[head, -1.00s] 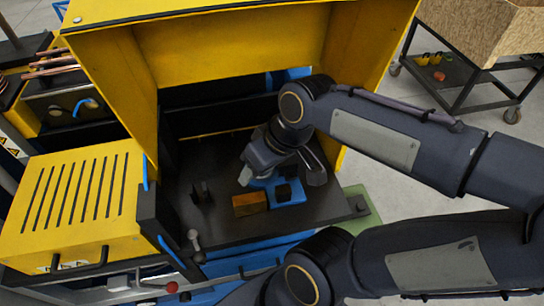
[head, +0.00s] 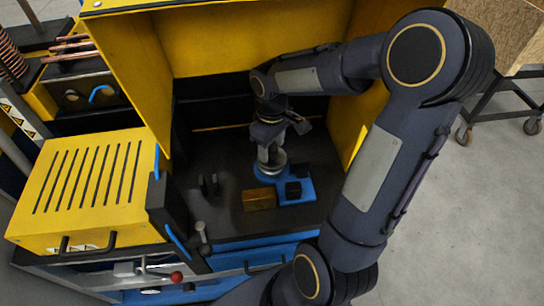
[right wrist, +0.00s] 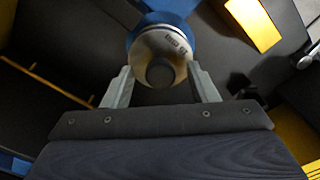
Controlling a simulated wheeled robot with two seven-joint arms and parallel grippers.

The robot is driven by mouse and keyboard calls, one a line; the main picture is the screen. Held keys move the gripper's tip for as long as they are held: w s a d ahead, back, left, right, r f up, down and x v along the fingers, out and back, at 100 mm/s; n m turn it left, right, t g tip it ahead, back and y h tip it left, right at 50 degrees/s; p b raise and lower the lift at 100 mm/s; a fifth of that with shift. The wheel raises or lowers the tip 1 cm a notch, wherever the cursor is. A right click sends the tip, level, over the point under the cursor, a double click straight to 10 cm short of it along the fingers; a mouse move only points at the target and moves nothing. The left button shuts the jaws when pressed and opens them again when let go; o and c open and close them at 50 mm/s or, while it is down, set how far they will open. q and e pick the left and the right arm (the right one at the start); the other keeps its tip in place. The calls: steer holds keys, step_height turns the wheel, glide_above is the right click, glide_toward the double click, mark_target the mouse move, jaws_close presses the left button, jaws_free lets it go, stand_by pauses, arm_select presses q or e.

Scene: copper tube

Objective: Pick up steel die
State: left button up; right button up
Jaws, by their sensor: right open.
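The steel die is a shiny round metal piece (head: 272,166) standing on a blue base inside the yellow machine. In the right wrist view the die (right wrist: 147,47) shows from above, with a dark round centre and small markings on its face. My right gripper (head: 275,140) is above the die in the head view. In the right wrist view the gripper (right wrist: 162,86) is open, with one pale finger on each side of the die's near edge. I cannot tell whether the fingers touch it. My left gripper is not in view.
Yellow machine walls (head: 150,85) enclose the back and sides. A yellow slotted cover (head: 85,185) is at left. Bare dark table (head: 225,220) lies in front.

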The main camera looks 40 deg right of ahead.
steer(key=shift+f, duration=0.65)
jaws_close()
steer(key=shift+r, duration=0.1)
